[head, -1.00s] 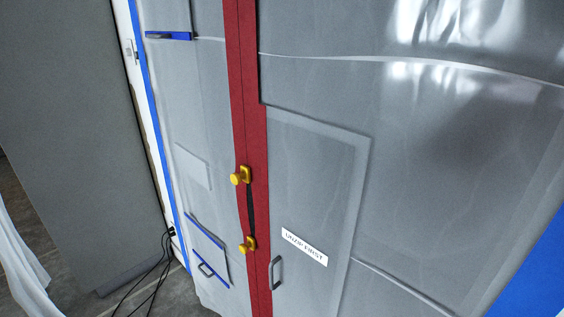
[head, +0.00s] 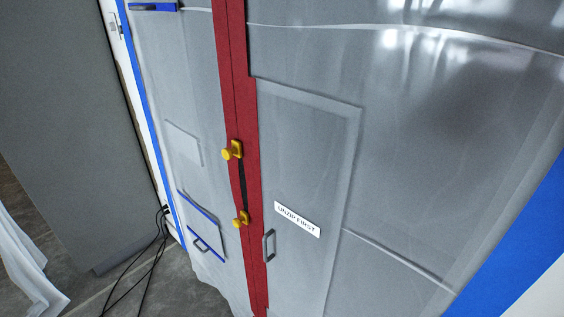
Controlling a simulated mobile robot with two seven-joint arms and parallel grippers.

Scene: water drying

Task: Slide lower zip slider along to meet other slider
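A red zip strip (head: 235,100) runs down the grey plastic sheet, tilted slightly. The upper slider (head: 233,150) is a yellow knob on the strip. The lower slider (head: 241,219) is a smaller-looking yellow knob further down the same strip. A narrow dark gap (head: 243,184) shows in the strip between the two sliders; they are apart. Neither of my grippers is in the head view.
A white label reading "UNZIP FIRST" (head: 297,219) and a grey handle (head: 268,245) are on the panel right of the strip. Blue tape (head: 147,120) edges the sheet. Black cables (head: 150,262) lie on the floor at left, near a white draped sheet (head: 25,270).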

